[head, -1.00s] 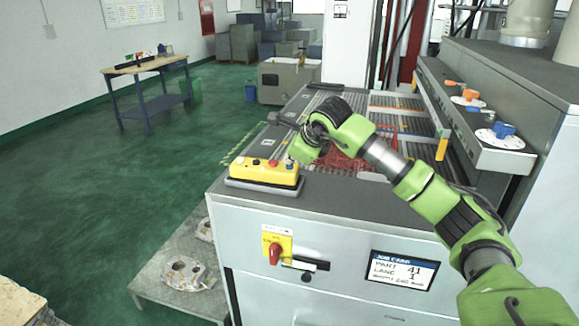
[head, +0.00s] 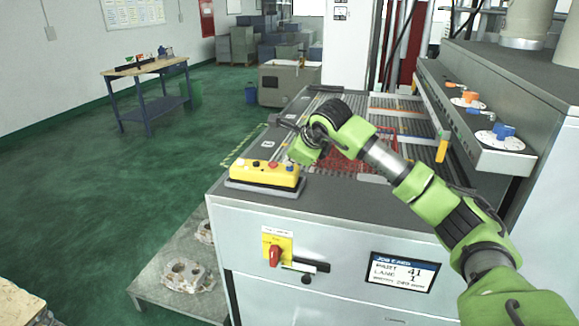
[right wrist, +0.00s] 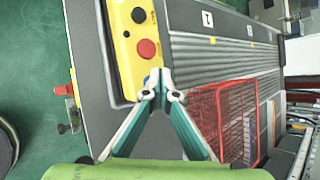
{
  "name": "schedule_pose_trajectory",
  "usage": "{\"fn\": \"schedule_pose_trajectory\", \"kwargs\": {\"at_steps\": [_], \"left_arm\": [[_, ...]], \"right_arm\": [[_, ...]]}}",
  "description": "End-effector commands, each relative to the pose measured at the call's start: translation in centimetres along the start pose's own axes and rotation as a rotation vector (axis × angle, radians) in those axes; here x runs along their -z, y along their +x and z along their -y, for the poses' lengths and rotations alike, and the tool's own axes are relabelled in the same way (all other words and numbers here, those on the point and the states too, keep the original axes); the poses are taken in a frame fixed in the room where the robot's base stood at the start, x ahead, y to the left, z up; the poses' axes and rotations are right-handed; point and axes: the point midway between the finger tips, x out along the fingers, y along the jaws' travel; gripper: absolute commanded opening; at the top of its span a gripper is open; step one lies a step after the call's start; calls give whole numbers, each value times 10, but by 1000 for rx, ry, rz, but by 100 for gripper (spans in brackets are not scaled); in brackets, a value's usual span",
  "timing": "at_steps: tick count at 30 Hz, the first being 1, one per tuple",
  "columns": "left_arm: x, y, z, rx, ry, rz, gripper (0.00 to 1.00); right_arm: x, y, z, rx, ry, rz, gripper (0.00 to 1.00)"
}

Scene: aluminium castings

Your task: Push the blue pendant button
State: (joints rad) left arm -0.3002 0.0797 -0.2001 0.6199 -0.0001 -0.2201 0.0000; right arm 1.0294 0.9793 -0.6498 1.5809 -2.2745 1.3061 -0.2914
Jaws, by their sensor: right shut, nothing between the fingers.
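The yellow pendant box (head: 262,174) lies on the near left corner of the grey machine top, with several round buttons on its upper face. In the right wrist view its red button (right wrist: 147,48) and a black button (right wrist: 138,15) show clearly. The blue button (right wrist: 147,81) shows only as a small patch beside my fingertips, which hide part of it. My right gripper (right wrist: 161,80) is shut and empty, its tips at the blue button's end of the box. Whether they touch the button I cannot tell. My left gripper is out of view.
A red wire basket (head: 345,157) sits on the slatted machine top, right of the pendant. A ledge with orange and blue knobs (head: 500,138) rises at the right. A yellow plate with a red rotary switch (head: 275,255) is on the front panel. Green floor is open at left.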

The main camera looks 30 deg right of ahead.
Motion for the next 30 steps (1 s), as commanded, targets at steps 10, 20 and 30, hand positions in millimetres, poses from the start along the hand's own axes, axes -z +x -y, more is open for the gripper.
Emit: {"fn": "schedule_pose_trajectory", "kwargs": {"at_steps": [10,20,30], "left_arm": [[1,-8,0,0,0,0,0],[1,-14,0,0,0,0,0],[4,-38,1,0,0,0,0]], "right_arm": [[-6,-8,6,0,0,1,0],[-11,-14,11,1,0,1,0],[-28,-39,28,1,0,2,0]]}}
